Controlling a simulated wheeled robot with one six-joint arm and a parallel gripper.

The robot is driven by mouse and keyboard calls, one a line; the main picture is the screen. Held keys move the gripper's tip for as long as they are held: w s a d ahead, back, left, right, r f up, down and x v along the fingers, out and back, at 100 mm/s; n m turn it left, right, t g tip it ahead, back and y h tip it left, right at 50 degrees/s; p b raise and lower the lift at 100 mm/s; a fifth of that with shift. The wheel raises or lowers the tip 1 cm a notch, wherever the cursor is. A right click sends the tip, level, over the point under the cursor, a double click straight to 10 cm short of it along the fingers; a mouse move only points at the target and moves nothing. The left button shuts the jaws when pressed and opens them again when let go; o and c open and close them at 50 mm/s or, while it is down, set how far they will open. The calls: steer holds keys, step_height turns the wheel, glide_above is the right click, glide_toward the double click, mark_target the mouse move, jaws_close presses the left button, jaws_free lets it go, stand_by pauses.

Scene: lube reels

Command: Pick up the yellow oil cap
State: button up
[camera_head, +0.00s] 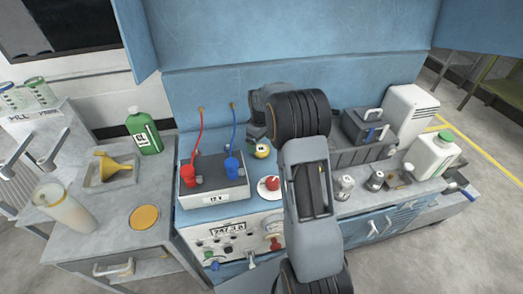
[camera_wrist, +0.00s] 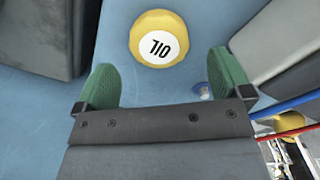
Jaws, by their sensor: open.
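The yellow oil cap (camera_head: 262,151) sits on the blue bench top, to the right of the 12 V box. In the wrist view the cap (camera_wrist: 158,38) is round and yellow, with a white disc reading OIL upside down. My gripper (camera_wrist: 170,82) has two green fingers spread apart with nothing between them. The cap lies just beyond the fingertips, centred roughly between them and apart from both. In the head view my arm covers part of the bench, and my gripper (camera_head: 254,140) is mostly hidden behind my wrist.
The 12 V box (camera_head: 213,181) with red and blue clamps stands left of the cap, its cables hanging close by. A red knob (camera_head: 271,184) is in front. A grey open bin (camera_head: 362,155) is to the right.

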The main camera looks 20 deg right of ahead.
mark_target(260, 148)
steer(key=shift+f, duration=1.6)
steer(key=shift+c, duration=0.4)
steer(key=c, duration=0.9)
steer(key=shift+r, duration=0.1)
steer(key=shift+c, duration=0.2)
